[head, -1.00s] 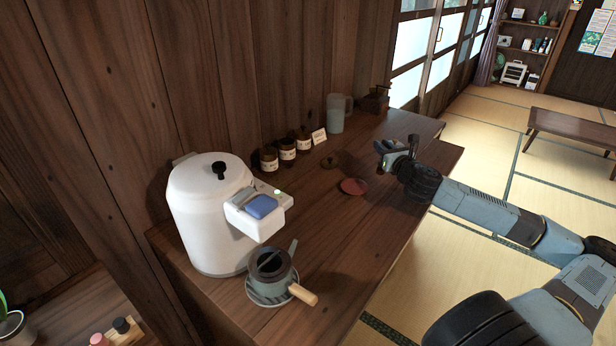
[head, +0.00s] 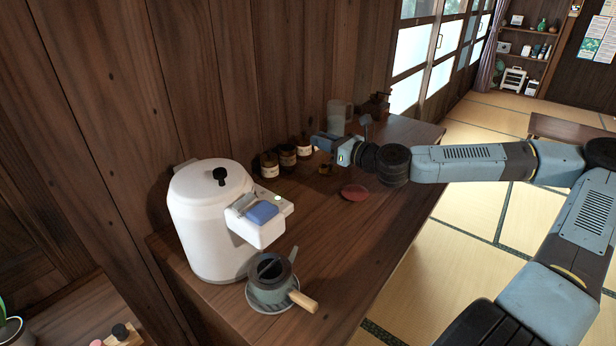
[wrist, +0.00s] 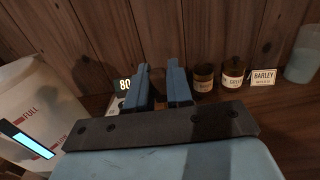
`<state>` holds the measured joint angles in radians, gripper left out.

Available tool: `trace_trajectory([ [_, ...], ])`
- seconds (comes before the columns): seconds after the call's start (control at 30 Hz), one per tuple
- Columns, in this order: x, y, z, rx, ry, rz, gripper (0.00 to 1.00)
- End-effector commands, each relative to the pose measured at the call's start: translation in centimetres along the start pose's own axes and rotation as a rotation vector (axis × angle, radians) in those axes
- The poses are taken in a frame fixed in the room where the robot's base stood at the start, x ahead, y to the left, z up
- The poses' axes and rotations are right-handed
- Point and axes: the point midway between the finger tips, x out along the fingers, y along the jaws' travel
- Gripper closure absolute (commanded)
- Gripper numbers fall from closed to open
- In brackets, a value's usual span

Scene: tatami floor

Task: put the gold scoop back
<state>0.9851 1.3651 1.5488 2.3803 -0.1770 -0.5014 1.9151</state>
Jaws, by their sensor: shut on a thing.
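My gripper (head: 318,143) is over the counter in front of the labelled jars, its fingers pointing toward the wall. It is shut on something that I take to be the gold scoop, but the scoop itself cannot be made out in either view. In the wrist view, the two blue fingers of my gripper (wrist: 161,72) stand a little apart, and what lies between them is too dark to tell. A row of dark jars with pale labels (head: 287,156) stands against the wall, and two of them show right of the fingers in the wrist view (wrist: 232,76).
A white hot-water pot (head: 205,215) stands left, with a grey teapot (head: 268,295) on a saucer in front. A red disc (head: 354,193) lies below my arm. A clear pitcher (head: 338,116) and a BARLEY card (wrist: 263,77) are beyond the jars.

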Motion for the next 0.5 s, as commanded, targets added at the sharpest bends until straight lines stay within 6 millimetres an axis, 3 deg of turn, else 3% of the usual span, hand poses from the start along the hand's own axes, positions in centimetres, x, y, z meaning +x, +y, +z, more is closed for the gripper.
trace_trajectory([
  [0.5,7.8,-5.3,-4.7,0.002,0.000,0.001,1.00],
])
